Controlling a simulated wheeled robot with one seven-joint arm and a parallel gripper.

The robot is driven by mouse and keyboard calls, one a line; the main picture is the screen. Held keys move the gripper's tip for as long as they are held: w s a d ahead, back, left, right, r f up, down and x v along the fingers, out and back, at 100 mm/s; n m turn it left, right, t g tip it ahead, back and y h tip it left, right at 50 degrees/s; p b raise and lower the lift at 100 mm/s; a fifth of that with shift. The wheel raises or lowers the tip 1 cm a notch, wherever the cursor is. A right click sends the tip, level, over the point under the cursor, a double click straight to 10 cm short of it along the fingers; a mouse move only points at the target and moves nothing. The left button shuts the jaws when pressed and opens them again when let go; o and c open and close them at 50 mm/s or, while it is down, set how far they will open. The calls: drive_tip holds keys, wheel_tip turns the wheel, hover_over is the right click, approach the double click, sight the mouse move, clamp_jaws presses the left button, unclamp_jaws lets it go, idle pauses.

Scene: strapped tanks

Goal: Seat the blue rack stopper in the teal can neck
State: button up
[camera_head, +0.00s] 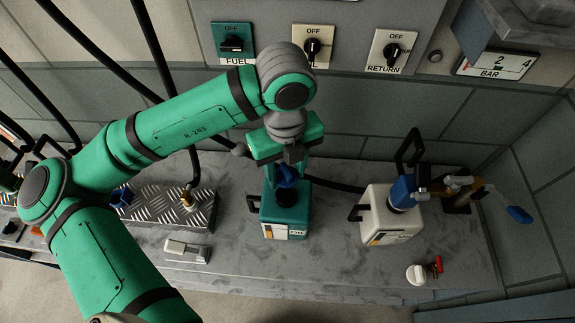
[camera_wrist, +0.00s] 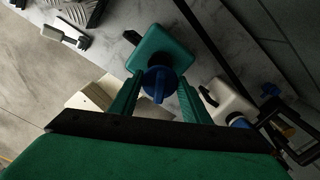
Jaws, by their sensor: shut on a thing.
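The teal can (camera_head: 284,215) stands upright on the grey bench, with a dark neck on top. My gripper (camera_head: 287,165) points down over it and is shut on a blue stopper (camera_head: 286,177). The stopper is right above the dark neck; whether it touches or enters it I cannot tell. In the wrist view, the blue stopper (camera_wrist: 158,85) sits between the fingertips of my gripper (camera_wrist: 160,92).
A white can (camera_head: 390,222) with a blue and brass fitting stands to the right. A tread-plate rack (camera_head: 160,208) with a blue piece (camera_head: 121,197) and a brass fitting (camera_head: 187,199) is at left. A white block (camera_head: 187,250) and a red-handled valve (camera_head: 425,272) lie near the front edge.

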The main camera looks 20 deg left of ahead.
drive_tip(key=shift+w+f, duration=0.1)
drive_tip(key=shift+f, duration=0.05)
drive_tip(key=shift+f, duration=2.75)
drive_tip(key=shift+f, duration=0.8)
drive_tip(key=shift+r, duration=0.15)
drive_tip(key=shift+r, duration=0.3)
idle(0.6)
drive_tip(key=shift+f, duration=0.45)
idle(1.0)
